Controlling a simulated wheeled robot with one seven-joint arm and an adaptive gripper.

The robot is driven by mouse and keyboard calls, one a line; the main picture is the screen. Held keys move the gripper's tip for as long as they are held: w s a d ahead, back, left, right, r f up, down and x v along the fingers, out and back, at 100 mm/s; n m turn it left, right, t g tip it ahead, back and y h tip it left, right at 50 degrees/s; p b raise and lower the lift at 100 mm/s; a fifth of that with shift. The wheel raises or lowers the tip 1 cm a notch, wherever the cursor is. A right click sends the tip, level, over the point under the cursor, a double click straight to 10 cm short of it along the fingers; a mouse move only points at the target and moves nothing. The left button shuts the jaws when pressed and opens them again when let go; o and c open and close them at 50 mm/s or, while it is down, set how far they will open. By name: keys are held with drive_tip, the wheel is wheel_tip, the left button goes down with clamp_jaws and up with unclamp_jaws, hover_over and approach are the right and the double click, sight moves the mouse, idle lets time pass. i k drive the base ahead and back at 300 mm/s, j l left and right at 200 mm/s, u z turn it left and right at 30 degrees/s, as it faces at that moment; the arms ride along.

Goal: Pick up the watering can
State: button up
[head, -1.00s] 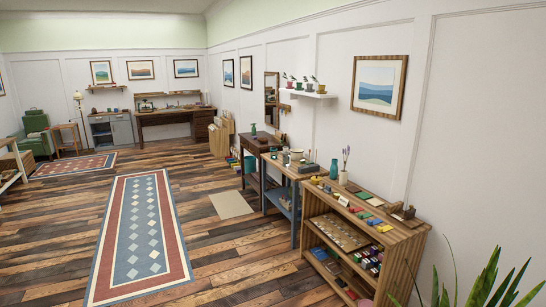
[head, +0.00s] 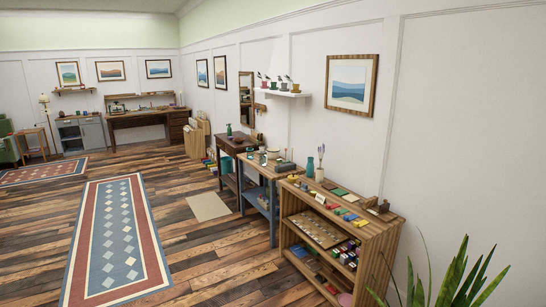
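I cannot make out a watering can for certain in the head view. A teal vase-like vessel (head: 309,167) stands on the wooden shelf unit (head: 384,247) at the right. A green bottle-like thing (head: 229,131) stands on the dark side table (head: 239,147). Small items on the blue-legged table (head: 274,172) are too small to name surely. My gripper is not in view.
A long patterned rug (head: 118,240) lies on the plank floor, with wide free room around it. A small beige mat (head: 208,206) lies before the tables. A spiky plant (head: 445,280) stands at the bottom right. A white wall shelf (head: 283,93) holds several small pots.

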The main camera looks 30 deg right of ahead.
sight(250, 155)
drive_tip(key=i, duration=3.3)
drive_tip(key=i+z, duration=0.15)
drive_tip(key=i, duration=0.35)
drive_tip(key=i+j+z, duration=0.15)
drive_tip(key=i, duration=0.3)
drive_tip(key=i+j+z, duration=0.15)
drive_tip(key=i, duration=0.35)
drive_tip(key=i+j+z, duration=0.15)
drive_tip(key=i, duration=0.3)
drive_tip(key=i+l+u, duration=0.4)
drive_tip(key=i+l, duration=0.95)
drive_tip(key=i+l+u, duration=0.1)
drive_tip(key=l, duration=0.25)
drive_tip(key=i+l+u, duration=0.1)
drive_tip(key=l, duration=0.3)
drive_tip(key=i, duration=0.1)
